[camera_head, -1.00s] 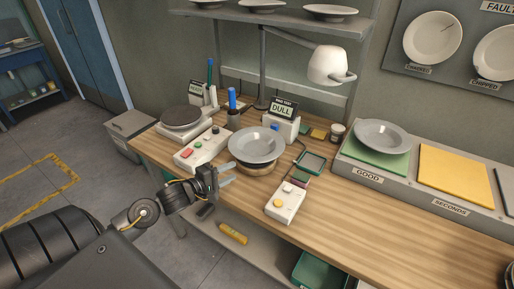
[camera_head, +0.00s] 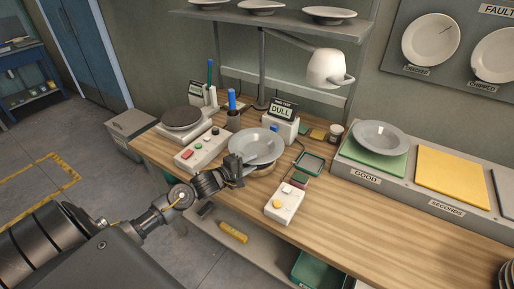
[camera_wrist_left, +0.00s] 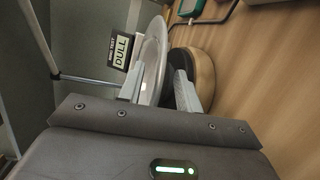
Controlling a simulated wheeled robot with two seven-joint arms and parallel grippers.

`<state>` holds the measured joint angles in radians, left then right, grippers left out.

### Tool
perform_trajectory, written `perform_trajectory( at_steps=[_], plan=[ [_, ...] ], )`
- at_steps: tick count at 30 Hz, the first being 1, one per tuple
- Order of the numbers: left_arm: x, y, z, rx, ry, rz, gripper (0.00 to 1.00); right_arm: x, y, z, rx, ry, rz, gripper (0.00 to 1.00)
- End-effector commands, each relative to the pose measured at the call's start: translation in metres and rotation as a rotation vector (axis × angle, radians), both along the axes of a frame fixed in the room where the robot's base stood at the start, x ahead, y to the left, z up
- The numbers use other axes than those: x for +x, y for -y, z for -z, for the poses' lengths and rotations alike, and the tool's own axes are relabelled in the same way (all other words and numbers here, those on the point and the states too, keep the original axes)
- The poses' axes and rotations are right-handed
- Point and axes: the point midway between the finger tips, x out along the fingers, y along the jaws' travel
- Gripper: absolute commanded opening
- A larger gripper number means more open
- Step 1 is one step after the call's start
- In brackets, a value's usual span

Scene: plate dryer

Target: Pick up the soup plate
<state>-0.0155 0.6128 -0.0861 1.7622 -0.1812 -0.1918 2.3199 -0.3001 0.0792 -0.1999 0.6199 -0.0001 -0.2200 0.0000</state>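A grey soup plate (camera_head: 254,139) sits on a low round wooden stand (camera_head: 266,173) on the bench, in front of the "DULL" sign. My left gripper (camera_head: 252,164) is at the plate's near-left rim. In the left wrist view the plate (camera_wrist_left: 152,55) shows edge-on, with its rim between the two spread fingers (camera_wrist_left: 158,92); the wooden stand (camera_wrist_left: 202,68) is beside the right finger. The fingers look open around the rim, and a gap shows on the right finger's side. Another grey soup plate (camera_head: 380,137) rests on the green mat at "GOOD". My right gripper is not in view.
A button box (camera_head: 202,148) and a round scale (camera_head: 182,118) stand left of the plate. A lamp (camera_head: 328,68) hangs above.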

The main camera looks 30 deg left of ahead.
Motion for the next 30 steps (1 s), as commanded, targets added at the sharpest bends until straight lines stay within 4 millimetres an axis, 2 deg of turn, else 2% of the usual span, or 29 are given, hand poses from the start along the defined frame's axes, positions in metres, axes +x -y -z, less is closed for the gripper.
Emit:
perform_trajectory(
  at_steps=[6,14,30],
  plan=[
    [0.0001,0.0,0.0004,0.0,0.0,0.0,0.33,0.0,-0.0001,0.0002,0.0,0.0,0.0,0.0],
    [0.0001,0.0002,0.0003,0.0,0.0,0.0,0.0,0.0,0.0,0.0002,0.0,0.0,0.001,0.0],
    [0.0008,-0.0002,-0.0044,0.0,0.006,0.0,0.0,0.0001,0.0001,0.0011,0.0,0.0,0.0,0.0]
  ],
)
